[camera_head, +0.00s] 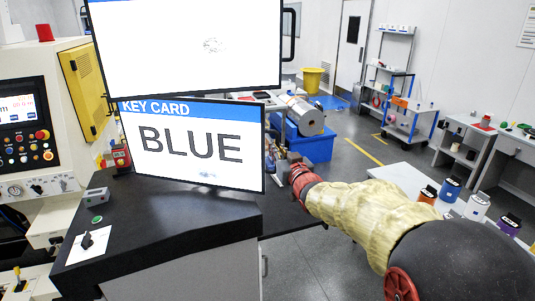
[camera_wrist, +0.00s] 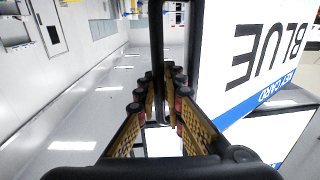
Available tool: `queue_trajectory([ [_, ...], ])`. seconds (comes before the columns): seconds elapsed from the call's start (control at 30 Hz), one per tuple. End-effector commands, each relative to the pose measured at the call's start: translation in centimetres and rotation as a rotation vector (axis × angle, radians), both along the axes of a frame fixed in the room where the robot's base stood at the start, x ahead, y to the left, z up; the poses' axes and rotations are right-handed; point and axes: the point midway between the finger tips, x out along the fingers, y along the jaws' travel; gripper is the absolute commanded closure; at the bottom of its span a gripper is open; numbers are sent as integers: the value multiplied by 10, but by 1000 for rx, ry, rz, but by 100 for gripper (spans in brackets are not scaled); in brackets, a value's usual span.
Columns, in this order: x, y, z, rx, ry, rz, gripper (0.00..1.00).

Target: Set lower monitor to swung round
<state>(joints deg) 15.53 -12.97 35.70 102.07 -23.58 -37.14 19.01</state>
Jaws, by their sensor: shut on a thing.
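The lower monitor (camera_head: 190,175) hangs over the black counter in the head view. Its lit face reads "KEY CARD" and "BLUE" and is turned toward my head camera, slightly angled. The same screen (camera_wrist: 245,60) shows upside down at the right of the wrist view. A dark handle (camera_wrist: 157,50) stands off the monitor's side edge. My gripper (camera_wrist: 158,92) is shut around this handle, with a finger on each side; the exact contact is partly hidden. In the head view my arm reaches in from the right, and my fingers are mostly hidden near the monitor's right edge.
The upper monitor (camera_head: 190,45) hangs just above, with its own handle (camera_head: 291,36) at the right. A control panel (camera_head: 25,120) stands left. Several cups (camera_head: 450,190) stand on a pale table at right.

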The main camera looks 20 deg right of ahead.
Motion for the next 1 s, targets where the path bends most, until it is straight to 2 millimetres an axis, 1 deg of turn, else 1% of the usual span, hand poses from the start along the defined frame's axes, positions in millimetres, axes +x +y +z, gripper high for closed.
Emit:
queue_trajectory([
  [0.03,4,-12,-1,3,6,10,100],
  [0.5,51,-59,1,6,6,214,100],
  [0.8,83,-82,2,7,4,338,100],
  [1.0,101,-92,2,5,3,404,100],
])
